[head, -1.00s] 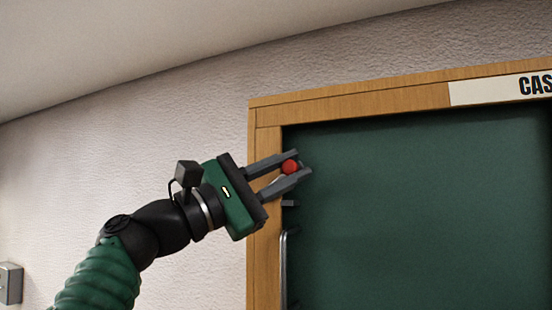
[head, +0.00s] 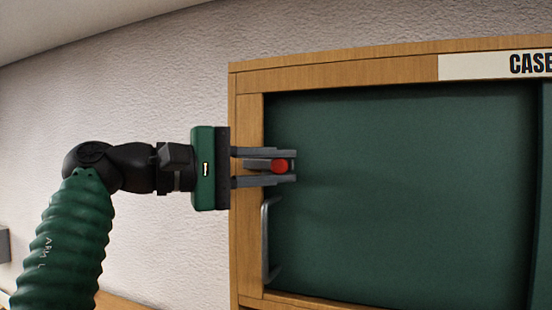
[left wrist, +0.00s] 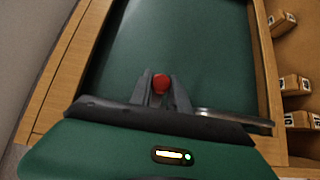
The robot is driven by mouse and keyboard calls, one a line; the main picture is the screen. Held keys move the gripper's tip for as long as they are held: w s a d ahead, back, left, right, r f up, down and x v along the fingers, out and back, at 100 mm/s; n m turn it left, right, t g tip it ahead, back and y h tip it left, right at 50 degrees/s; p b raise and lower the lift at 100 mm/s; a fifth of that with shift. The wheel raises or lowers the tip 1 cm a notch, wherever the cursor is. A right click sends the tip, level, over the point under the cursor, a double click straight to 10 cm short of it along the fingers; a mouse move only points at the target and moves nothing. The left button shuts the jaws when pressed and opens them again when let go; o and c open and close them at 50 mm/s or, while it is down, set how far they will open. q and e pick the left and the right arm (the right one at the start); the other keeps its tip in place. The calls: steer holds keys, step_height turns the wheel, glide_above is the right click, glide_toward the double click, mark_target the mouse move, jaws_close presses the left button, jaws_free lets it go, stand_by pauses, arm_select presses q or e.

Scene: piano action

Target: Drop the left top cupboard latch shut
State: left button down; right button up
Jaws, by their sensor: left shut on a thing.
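The latch (head: 258,164) is a short grey bar with a red round knob (head: 281,166), at the upper left of the green cupboard door (head: 400,190). The bar lies about level in the head view. My left gripper (head: 292,166) comes in from the left and is shut on the latch knob, one finger above and one below. In the left wrist view the red knob (left wrist: 161,84) sits between the two fingertips. The fingers hide part of the latch and whatever lies just under it. My right gripper is in neither view.
A wooden frame (head: 247,210) borders the door. A metal bar handle (head: 265,240) stands upright just below my gripper. A white lettered label (head: 490,65) is on the top rail. Several labelled wooden blocks (left wrist: 290,85) sit on shelving at the right in the wrist view.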

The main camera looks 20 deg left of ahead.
arm_select(q)
steer(key=shift+f, duration=0.2)
steer(key=c, duration=1.5)
jaws_free()
steer(key=shift+o, duration=1.3)
steer(key=shift+d+r, duration=0.1)
steer(key=shift+d, duration=0.05)
steer(key=v, duration=1.7)
steer(key=shift+d, duration=0.15)
